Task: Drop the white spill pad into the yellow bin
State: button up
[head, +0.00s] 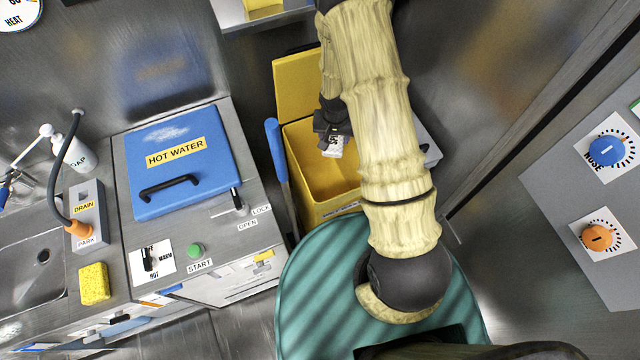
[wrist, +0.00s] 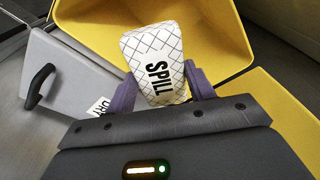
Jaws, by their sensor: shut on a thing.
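In the head view the pad (head: 332,148) shows small below my gripper (head: 332,135), over the mouth of the yellow bin (head: 310,190). The bin's yellow lid stands open behind it. In the wrist view the bin (wrist: 225,35) opens beyond the pad. My arm hides the bin's right part in the head view. The pad's exact height over the bin is unclear.
A blue HOT WATER lid (head: 180,180) with a black handle is on the counter to the left. A blue upright bar (head: 276,150) stands at the bin's left edge. A grey panel with a black handle (wrist: 38,86) is beside the bin. A yellow sponge (head: 94,284) lies by the sink.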

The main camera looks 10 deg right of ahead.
jog(key=shift+s, duration=0.1)
notch_tip(320, 180, down, 6)
jog(key=b, duration=0.4)
dwell(0.5)
jog(key=o, duration=1)
jog(key=shift+o, duration=0.2)
jog(key=shift+r, duration=0.15)
notch_tip(320, 180, up, 17)
jog(key=s+a, duration=0.1)
jog(key=s, duration=0.1)
jog(key=shift+s, duration=0.2)
